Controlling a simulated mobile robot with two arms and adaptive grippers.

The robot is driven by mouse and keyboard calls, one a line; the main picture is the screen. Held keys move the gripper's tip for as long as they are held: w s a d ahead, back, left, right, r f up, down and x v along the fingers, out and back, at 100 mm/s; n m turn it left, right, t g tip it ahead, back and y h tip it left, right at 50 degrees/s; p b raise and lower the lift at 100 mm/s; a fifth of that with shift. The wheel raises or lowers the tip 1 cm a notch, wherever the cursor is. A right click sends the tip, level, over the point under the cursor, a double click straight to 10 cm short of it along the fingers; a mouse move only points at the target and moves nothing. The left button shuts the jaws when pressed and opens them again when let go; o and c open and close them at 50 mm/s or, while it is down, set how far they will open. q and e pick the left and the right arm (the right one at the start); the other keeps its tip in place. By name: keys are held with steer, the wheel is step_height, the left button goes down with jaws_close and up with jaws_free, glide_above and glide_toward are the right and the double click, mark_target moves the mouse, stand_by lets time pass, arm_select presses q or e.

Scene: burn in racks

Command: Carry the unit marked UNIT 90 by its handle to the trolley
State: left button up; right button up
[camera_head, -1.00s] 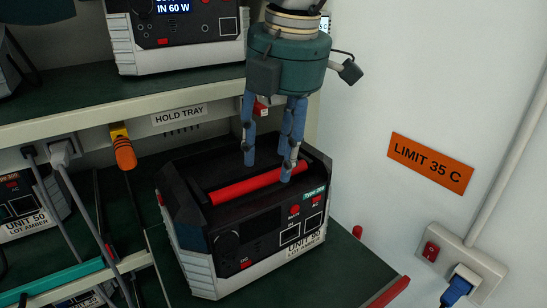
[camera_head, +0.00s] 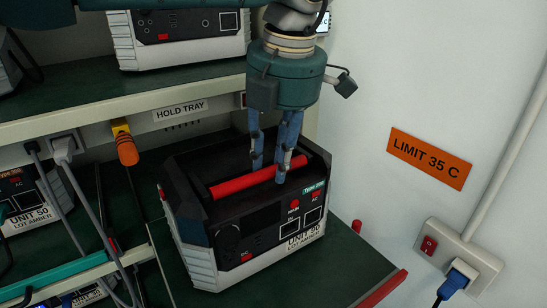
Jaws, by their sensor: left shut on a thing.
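The unit (camera_head: 212,228), a dark box with pale ribbed sides and a red top handle (camera_head: 232,184), stands on the green tray surface below the HOLD TRAY label. Its small front label (camera_head: 302,239) appears to read UNIT 90. My left gripper (camera_head: 268,171) comes down from above and is shut on the red handle near its right end. The fingers hide part of the handle. The unit appears to rest on the tray. My right gripper and the trolley are not in view.
A unit marked UNIT 50 (camera_head: 30,218) stands at the left among grey cables (camera_head: 88,205). A shelf edge (camera_head: 60,134) with another unit (camera_head: 185,48) above lies behind. The wall, with a socket box (camera_head: 458,258), is close on the right. A red-ended bar (camera_head: 384,290) edges the tray.

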arm_select(q)
steer(key=shift+w+a+r+g+h, duration=0.15)
steer(key=shift+w+r+g+h, duration=0.15)
steer(key=shift+r+g+h, duration=0.45)
steer(key=g+h, duration=0.1)
steer(key=g, duration=0.1)
steer(key=w+a+r+g+h, duration=0.1)
steer(key=shift+w+r+g, duration=0.1)
steer(key=shift+r+g, duration=0.05)
steer(key=shift+g, duration=0.2)
steer(key=shift+w+a+r+h, duration=0.1)
steer(key=shift+h, duration=0.15)
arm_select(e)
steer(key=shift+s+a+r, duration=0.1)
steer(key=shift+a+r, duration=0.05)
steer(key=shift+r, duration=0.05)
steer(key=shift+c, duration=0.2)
